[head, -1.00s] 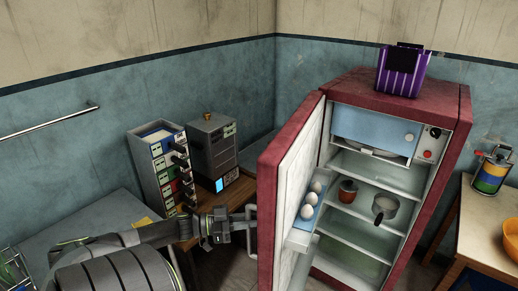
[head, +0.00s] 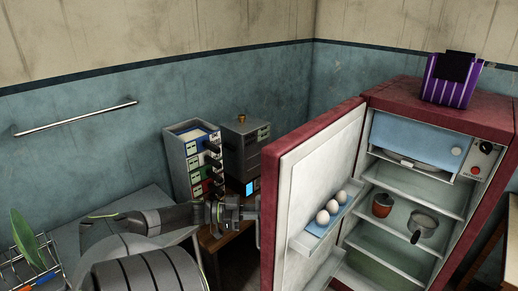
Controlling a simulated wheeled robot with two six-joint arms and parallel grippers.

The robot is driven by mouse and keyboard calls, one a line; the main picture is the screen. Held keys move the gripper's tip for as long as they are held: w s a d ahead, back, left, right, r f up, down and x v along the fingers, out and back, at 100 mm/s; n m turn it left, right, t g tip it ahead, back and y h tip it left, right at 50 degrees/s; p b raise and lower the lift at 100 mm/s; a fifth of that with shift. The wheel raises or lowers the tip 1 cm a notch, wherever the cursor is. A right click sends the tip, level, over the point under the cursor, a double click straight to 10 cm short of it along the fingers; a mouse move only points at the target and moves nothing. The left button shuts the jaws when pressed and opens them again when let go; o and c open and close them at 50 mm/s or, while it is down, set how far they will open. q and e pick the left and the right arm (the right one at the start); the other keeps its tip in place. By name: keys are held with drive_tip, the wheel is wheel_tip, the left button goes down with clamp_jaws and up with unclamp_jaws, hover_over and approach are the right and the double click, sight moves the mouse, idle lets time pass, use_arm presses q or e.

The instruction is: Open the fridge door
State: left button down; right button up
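The red fridge (head: 490,118) stands at the right in the head view. Its door (head: 318,132) is swung wide open to the left, with its white inner side and egg shelf showing. The door's handle (head: 259,232) is a pale bar on the outer side. My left gripper (head: 250,212) is at the handle, at the end of the arm from the left. Its fingertips are too small and covered to tell whether they are closed on the handle. My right gripper is not in view.
A drawer unit (head: 182,160) and a grey machine (head: 240,150) stand on a wooden table behind my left arm. A dish rack (head: 35,262) is at lower left. Eggs (head: 323,217), a pot (head: 424,222) and a cup (head: 382,205) are in the fridge. A purple bag (head: 447,92) sits on top.

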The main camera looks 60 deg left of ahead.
use_arm(q)
drive_tip(key=c, duration=1.5)
unclamp_jaws()
drive_tip(key=shift+o, duration=0.3)
drive_tip(key=shift+w, duration=0.1)
drive_tip(key=b+v, duration=0.3)
drive_tip(key=v, duration=1.4)
drive_tip(key=shift+a, duration=0.2)
drive_tip(key=shift+f, duration=0.15)
